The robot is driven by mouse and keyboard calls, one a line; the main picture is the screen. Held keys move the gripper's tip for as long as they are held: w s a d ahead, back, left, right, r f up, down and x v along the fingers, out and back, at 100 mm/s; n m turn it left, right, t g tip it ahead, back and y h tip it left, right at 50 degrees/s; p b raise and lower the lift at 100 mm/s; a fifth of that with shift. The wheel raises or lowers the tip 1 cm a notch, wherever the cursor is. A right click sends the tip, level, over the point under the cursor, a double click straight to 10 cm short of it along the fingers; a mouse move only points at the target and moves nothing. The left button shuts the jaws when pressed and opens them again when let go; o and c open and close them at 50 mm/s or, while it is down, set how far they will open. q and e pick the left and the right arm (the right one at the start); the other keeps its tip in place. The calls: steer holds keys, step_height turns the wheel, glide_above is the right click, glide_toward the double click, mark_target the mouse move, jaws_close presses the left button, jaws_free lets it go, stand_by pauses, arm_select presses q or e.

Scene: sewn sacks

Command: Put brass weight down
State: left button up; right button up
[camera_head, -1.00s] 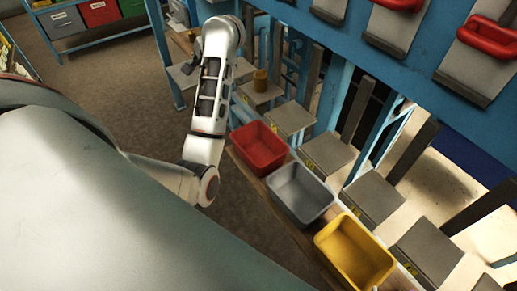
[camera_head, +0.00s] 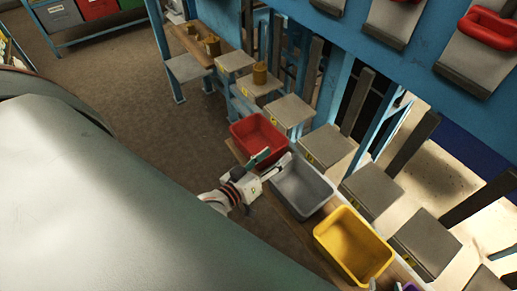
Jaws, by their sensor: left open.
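A brass weight (camera_head: 260,74) stands upright on a grey plate of the blue rack. Other brass weights (camera_head: 211,46) stand on a wooden shelf at the upper left. My left gripper (camera_head: 272,162) is open and empty, its fingers spread over the adjoining rims of the red bin (camera_head: 246,126) and the grey bin (camera_head: 318,205). It is well apart from the weight on the plate. I cannot make out a right gripper.
The yellow bin (camera_head: 330,221) stands in the same row on the wooden bench. Several empty grey plates (camera_head: 326,145) line the rack behind the bins. Red handles (camera_head: 491,33) sit on the upper panel. A bin shelf (camera_head: 103,29) stands at the upper left.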

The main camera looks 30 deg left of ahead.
arm_select(q)
steer(key=s+d+f+m+g, duration=0.3)
steer(key=s+f+m+g, duration=0.2)
steer(key=s+f, duration=0.7)
steer(key=f+m, duration=0.2)
steer(key=shift+s+m+g, duration=0.3)
steer(key=shift+m+g, duration=0.1)
steer(key=shift+r, duration=0.1)
steer(key=shift+c, duration=0.5)
steer(key=c, duration=0.6)
steer(key=shift+o, duration=0.2)
steer(key=shift+a, duration=0.1)
steer(key=shift+w+a, duration=0.1)
